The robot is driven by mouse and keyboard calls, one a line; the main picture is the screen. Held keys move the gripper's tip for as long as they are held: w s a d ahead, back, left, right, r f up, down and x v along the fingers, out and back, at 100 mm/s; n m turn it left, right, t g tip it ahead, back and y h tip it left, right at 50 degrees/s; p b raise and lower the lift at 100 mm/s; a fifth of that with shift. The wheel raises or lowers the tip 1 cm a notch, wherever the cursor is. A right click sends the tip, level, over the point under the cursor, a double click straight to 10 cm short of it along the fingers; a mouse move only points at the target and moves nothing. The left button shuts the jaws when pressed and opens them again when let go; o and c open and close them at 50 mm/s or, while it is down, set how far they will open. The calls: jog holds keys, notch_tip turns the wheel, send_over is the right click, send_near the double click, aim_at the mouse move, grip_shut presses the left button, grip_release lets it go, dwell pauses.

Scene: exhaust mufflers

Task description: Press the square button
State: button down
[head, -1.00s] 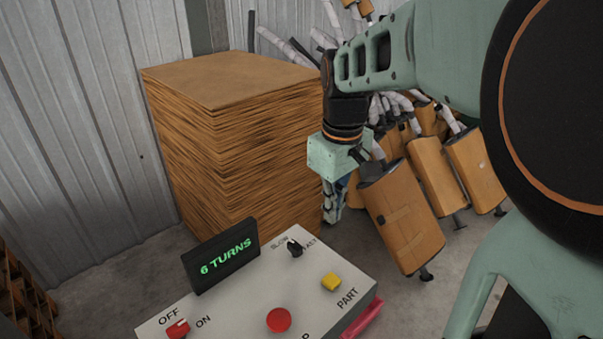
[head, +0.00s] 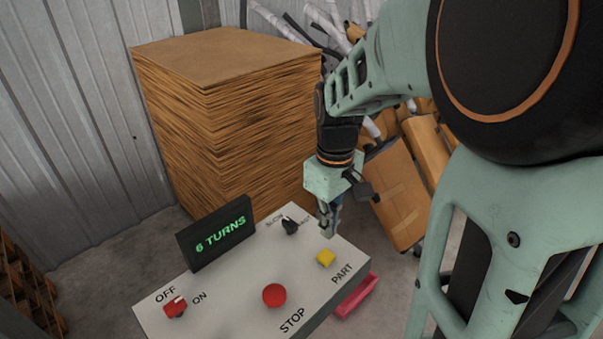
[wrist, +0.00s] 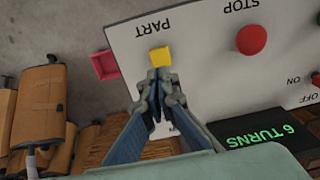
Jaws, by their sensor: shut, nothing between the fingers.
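The square button is yellow (head: 326,258) and sits on the light panel (head: 235,300) beside the word PART. It also shows in the wrist view (wrist: 160,56), just beyond my fingertips. My gripper (head: 328,232) is shut and empty, pointing down over the panel's back right part. In the head view its tips appear just behind the button, and in the wrist view (wrist: 161,76) they line up with the button's near edge. I cannot tell the exact height of the tips above the panel.
The panel also holds a round red STOP button (head: 274,295), a black speed knob (head: 289,226), a red OFF/ON switch (head: 175,307) and a display (head: 217,234) reading 6 TURNS. A pink tray (head: 356,297) is at its right side. A tall stack (head: 225,120) stands behind; mufflers (head: 395,195) are at the right.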

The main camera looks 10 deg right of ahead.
aim_at(326, 256)
notch_tip(326, 256, down, 7)
jog(key=shift+r, duration=0.1)
dwell(0.4)
jog(key=shift+f+b, duration=0.7)
jog(key=shift+f, duration=0.2)
jog(key=shift+s+f, duration=0.15)
jog(key=shift+s, duration=0.05)
jog(key=shift+r+p, duration=0.4)
jog(key=shift+r, duration=0.05)
notch_tip(326, 256, up, 14)
jog(key=p, duration=0.2)
jog(key=shift+w+f, duration=0.2)
